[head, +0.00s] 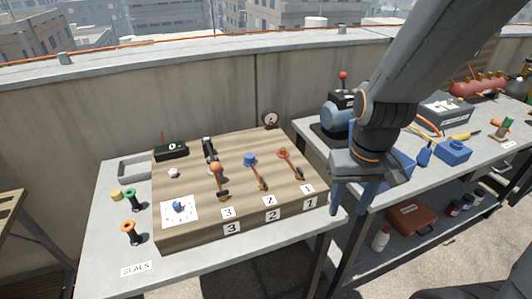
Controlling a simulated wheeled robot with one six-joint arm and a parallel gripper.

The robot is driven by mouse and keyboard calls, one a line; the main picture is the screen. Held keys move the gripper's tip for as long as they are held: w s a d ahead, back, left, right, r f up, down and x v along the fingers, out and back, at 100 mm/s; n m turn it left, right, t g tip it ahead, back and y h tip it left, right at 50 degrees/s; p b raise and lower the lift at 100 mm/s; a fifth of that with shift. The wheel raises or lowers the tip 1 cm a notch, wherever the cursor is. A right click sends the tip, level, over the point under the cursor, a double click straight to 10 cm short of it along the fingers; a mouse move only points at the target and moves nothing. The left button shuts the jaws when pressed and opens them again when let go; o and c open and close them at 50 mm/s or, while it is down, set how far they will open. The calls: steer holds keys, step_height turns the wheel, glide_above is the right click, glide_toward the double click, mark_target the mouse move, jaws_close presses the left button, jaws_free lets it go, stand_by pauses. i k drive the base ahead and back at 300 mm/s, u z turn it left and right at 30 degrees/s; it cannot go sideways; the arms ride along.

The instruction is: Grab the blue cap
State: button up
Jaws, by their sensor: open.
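A blue cap (249,159) sits on the wooden board (190,232), in the middle row marked 2, at the upper end of a short orange-brown piece. My gripper (349,210) is to the right of the board, near the gap between the two tables. Its two fingers point down, apart, with nothing visible between them. It is well to the right of the blue cap and not touching it. A smaller blue knob (179,206) stands on a white dial card at the board's front left.
An orange cap (217,168) in row 3 and a red-orange one (283,153) in row 1 flank the blue cap. A black lever (209,149) stands behind. The right table holds a blue box (453,149) and tools.

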mark_target(249, 157)
steer(key=k, duration=1.25)
steer(key=u, duration=0.6)
steer(key=i, duration=1.5)
steer(key=z, duration=0.7)
